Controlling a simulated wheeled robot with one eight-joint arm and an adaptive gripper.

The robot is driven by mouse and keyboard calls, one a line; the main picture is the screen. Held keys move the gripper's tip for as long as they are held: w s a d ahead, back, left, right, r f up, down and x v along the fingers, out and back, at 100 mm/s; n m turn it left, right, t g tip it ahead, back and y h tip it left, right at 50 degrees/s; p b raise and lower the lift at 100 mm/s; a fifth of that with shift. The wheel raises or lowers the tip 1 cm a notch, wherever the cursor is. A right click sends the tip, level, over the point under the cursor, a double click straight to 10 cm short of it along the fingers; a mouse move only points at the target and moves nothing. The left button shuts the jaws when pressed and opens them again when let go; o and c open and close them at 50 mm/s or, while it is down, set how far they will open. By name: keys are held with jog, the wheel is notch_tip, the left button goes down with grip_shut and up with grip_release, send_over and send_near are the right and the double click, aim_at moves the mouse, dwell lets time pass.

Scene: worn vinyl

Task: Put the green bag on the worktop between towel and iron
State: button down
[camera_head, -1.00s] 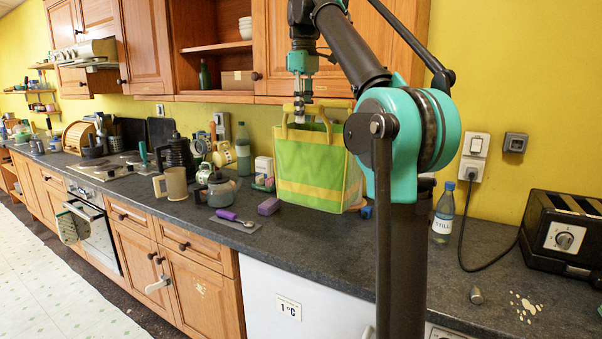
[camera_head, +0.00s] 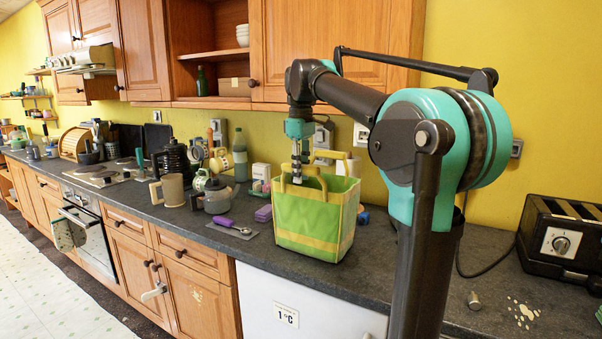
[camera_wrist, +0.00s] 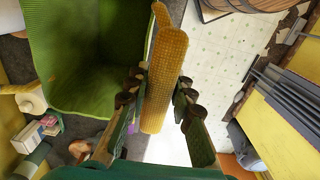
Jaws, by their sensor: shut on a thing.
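The green bag (camera_head: 308,219), with yellow trim and handles, is upright near the front edge of the worktop (camera_head: 365,272) in the head view. I cannot tell whether its base touches the top. My gripper (camera_head: 297,180) is above its open mouth, shut on a yellow handle. In the wrist view, the yellow strap (camera_wrist: 165,80) runs between the fingers of my gripper (camera_wrist: 158,92), and the bag's open green inside (camera_wrist: 85,50) is at upper left. A patterned cloth (camera_head: 66,232) hangs at the oven door; I cannot tell if it is the towel. I make out no iron.
Left of the bag are a purple block (camera_head: 264,214), a purple-handled utensil (camera_head: 230,225), a grey kettle (camera_head: 217,198) and a tan mug (camera_head: 172,190). A black toaster (camera_head: 562,240) stands at far right. Worktop right of the bag is partly hidden by my arm.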

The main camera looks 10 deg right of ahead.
jog(key=shift+f, duration=0.1)
jog(key=c, duration=1.3)
grip_release()
notch_tip(320, 180, up, 12)
jog(key=shift+r, duration=0.1)
